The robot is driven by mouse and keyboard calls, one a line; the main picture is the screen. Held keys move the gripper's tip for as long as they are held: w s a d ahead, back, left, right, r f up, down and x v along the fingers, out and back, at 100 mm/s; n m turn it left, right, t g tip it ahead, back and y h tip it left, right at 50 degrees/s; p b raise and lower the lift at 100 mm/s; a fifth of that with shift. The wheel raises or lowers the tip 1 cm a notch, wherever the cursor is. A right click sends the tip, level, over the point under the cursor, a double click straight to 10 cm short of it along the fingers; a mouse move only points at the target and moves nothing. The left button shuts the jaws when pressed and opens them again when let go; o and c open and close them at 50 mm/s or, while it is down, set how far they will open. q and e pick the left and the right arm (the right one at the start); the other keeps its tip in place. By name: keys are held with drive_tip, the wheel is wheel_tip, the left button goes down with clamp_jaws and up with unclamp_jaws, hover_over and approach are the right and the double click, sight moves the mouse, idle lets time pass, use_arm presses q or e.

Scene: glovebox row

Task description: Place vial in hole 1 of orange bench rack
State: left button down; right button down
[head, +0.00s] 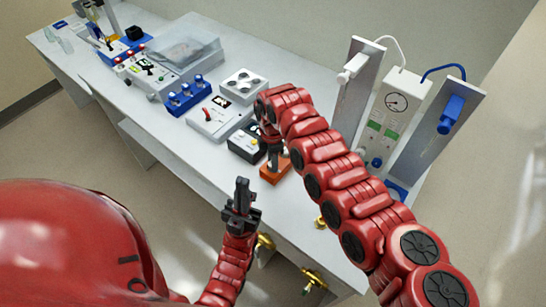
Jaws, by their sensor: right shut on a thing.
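The orange bench rack (268,173) sits near the front edge of the grey bench. My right arm reaches over from the lower right, and my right gripper (273,160) points down at the rack. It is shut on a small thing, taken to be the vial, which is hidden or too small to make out. The rack's holes are mostly covered by the gripper, so I cannot tell whether the vial is in hole 1. My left gripper (240,190) points up in front of the bench edge, away from the rack; its finger gap is not clear.
A black box with knobs (246,146) stands just left of the rack. A white device (213,119), a white block with round wells (244,85) and a blue rack (187,97) stand behind. A gauge panel (397,108) is at the right. Brass valves (313,279) project below the bench front.

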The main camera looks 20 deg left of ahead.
drive_tip(key=shift+f, duration=0.1)
drive_tip(key=shift+f+b, duration=0.15)
drive_tip(key=shift+b, duration=0.15)
drive_tip(key=c, duration=0.6)
unclamp_jaws()
drive_tip(key=shift+r, duration=0.25)
wheel_tip(320, 180, up, 12)
drive_tip(key=b, duration=0.3)
drive_tip(key=shift+b, duration=0.3)
